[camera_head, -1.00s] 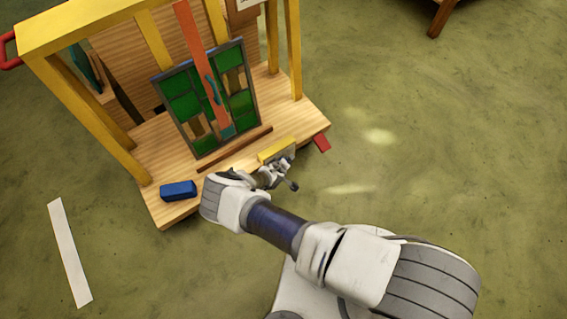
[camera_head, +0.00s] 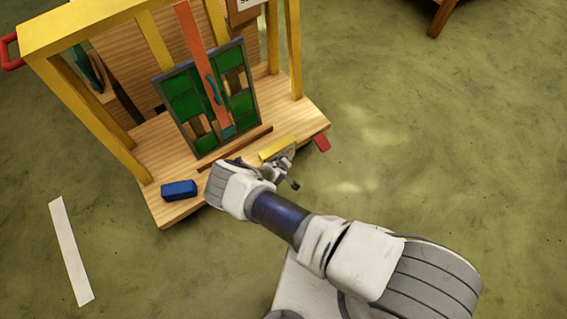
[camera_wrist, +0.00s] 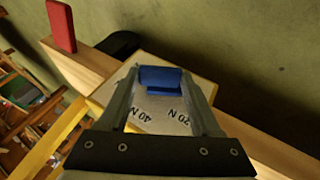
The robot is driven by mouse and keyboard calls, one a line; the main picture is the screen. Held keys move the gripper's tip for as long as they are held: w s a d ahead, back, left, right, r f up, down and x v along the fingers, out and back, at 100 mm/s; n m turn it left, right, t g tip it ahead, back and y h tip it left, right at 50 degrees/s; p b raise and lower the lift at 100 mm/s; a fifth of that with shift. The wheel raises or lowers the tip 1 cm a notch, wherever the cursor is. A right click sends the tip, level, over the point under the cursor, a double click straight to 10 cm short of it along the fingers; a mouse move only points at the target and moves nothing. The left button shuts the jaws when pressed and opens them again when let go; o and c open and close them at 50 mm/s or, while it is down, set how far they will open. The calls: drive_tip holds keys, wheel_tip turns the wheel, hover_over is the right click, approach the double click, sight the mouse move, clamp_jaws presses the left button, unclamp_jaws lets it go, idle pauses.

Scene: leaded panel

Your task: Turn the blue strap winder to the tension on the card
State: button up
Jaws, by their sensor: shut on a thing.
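My gripper (camera_wrist: 160,88) is shut on the blue strap winder (camera_wrist: 162,79) in the wrist view. The winder's blue grip sits between the fingertips, above a grey dial plate (camera_wrist: 160,113). Upside-down marks on the plate read 40 N at left and what looks like 20 N or 70 N at right. Other marks and any pointer are hidden or unclear. In the head view my gripper (camera_head: 276,170) is at the yellow winder housing (camera_head: 278,148) on the front edge of the base; the blue grip is hidden there. A card (camera_head: 247,4) is cut off at the top and its tension is unreadable.
The leaded panel (camera_head: 183,107) stands upright on the wooden base (camera_head: 153,158), with an orange strap (camera_head: 196,45) down its front. A blue block (camera_head: 179,190) lies left and a red block (camera_head: 321,143) sits at the right corner.

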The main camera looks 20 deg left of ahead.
drive_tip(key=shift+w+d+r+g+y+p, duration=0.2)
drive_tip(key=shift+g+y+p, duration=0.25)
drive_tip(key=shift+p, duration=0.35)
drive_tip(key=shift+w+m+g+y+p, duration=0.15)
drive_tip(key=shift+m+g+y+p, duration=0.35)
drive_tip(key=shift+g, duration=0.35)
drive_tip(key=shift+w+d+f+m+g+y+b, duration=0.1)
drive_tip(key=shift+w+d+m+g+y+b, duration=0.1)
drive_tip(key=shift+g+y+b, duration=0.6)
drive_tip(key=shift+w+d+f+m+g+y+b, duration=0.1)
drive_tip(key=shift+d+m+g+y+b, duration=0.1)
drive_tip(key=shift+g+y+b, duration=0.6)
drive_tip(key=shift+g+y, duration=0.75)
drive_tip(key=shift+g, duration=0.25)
drive_tip(key=shift+d+f+m+g+y, duration=0.1)
drive_tip(key=shift+m+g+y, duration=0.2)
drive_tip(key=shift+g+y, duration=0.1)
drive_tip(key=o, duration=1.4)
